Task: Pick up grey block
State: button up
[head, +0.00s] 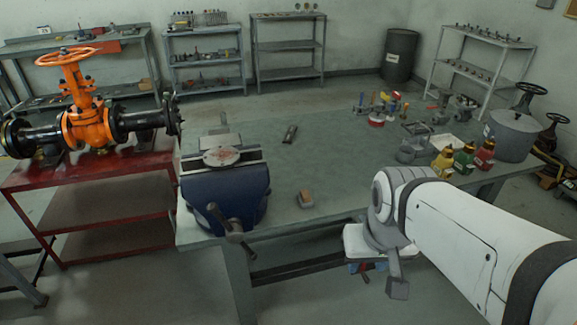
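A small dark grey block (290,134) lies flat on the grey-green workbench (260,185), right of the vise and toward the back. A second small block (306,199), grey with a brownish top, lies nearer the front edge; I cannot tell which one the task means. My white arm reaches in from the right. My gripper (383,272) hangs low at the bench's front edge, right of and below both blocks and apart from them. One grey finger shows pointing down; the rest is partly hidden, so its opening is unclear.
A blue vise (225,190) stands at the bench's front left. Small bottles (464,158), a grey pot (511,136) and coloured tools (377,112) stand at the right and back. An orange valve (87,122) sits on a red table at left. The bench middle is mostly clear.

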aim_at(305, 198)
jog(key=z, duration=0.15)
jog(key=i, duration=0.85)
jog(key=u, duration=0.05)
